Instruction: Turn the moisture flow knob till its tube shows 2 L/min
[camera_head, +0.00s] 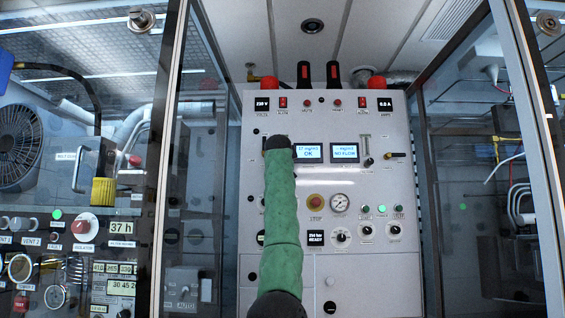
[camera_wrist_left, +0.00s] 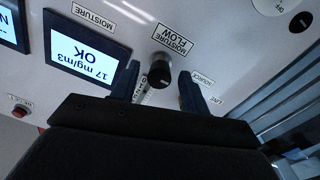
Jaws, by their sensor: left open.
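The black moisture flow knob (camera_wrist_left: 160,71), under its upside-down MOISTURE FLOW label (camera_wrist_left: 171,39), shows in the left wrist view. My left gripper (camera_wrist_left: 158,88) is open, one finger on each side of the knob; I cannot tell whether they touch it. Part of a scale with small numbers (camera_wrist_left: 145,92) shows between the fingers; the tube's reading cannot be made out. The moisture display (camera_wrist_left: 86,54) reads 17 mg/m3 OK and also shows in the head view (camera_head: 308,152). There, my green-sleeved arm hides the knob and my fingertips. My right gripper is not in view.
A second display (camera_head: 344,151) reads NO FLOW, with another flow tube (camera_head: 366,146) and knob (camera_head: 369,162) to its right. Below are a red stop button (camera_head: 316,201) and a round gauge (camera_head: 340,204). Glass-fronted cabinets flank the panel.

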